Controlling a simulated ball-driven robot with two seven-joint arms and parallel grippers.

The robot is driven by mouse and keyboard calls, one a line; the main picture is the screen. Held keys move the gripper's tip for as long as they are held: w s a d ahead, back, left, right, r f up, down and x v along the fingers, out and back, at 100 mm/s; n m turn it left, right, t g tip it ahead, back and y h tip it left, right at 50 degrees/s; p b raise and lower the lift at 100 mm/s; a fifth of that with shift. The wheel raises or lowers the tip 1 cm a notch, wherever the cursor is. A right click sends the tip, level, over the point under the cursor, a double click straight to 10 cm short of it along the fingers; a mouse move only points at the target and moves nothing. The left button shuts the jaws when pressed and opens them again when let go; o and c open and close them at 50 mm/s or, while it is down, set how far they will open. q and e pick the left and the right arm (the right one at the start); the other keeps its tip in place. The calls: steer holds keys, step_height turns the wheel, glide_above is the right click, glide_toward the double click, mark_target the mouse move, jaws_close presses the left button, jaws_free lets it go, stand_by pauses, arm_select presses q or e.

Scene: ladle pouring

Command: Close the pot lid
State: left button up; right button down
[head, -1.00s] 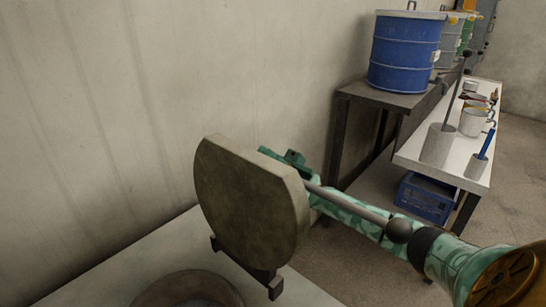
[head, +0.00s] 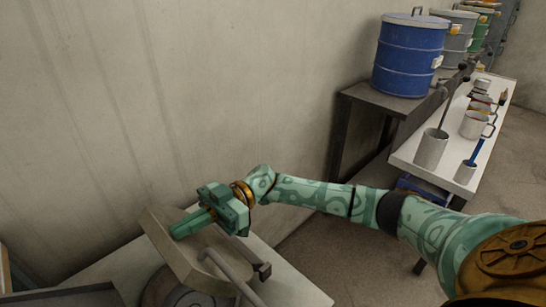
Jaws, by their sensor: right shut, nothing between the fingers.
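The pot lid (head: 174,252) is a thick grey-brown slab, tilted on its hinge above the pot, with its upper edge raised toward the wall. A grey rod handle (head: 231,270) runs from it toward the bottom of the view. The round pot (head: 158,288) is partly visible below the lid, set in a pale worktop; much of its opening is hidden. My right gripper (head: 186,229) is shut and empty, with its green fingers at the lid's upper side; I cannot tell whether they touch it. My left gripper is out of view.
A blue drum (head: 408,55) stands on a dark stand (head: 365,97) by the wall. A white bench (head: 413,152) at the right holds metal cups and ladles, including a tall cup (head: 431,150). A dark tray edge (head: 75,294) shows at the lower left.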

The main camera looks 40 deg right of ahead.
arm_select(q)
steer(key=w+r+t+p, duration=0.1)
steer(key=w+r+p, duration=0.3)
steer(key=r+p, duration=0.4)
arm_select(e)
steer(key=a+f+h, duration=0.4)
steer(key=a+f, duration=0.1)
steer(key=f, duration=0.3)
steer(key=s+a+f+h, duration=0.1)
steer(key=a+f+h, duration=0.3)
steer(key=f, duration=0.5)
steer(key=shift+a+f+t+h, duration=0.2)
steer(key=shift+a+t+h, duration=0.15)
steer(key=shift+a, duration=0.8)
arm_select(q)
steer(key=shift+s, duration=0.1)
arm_select(e)
steer(key=shift+s+f, duration=0.1)
steer(key=shift+s, duration=0.05)
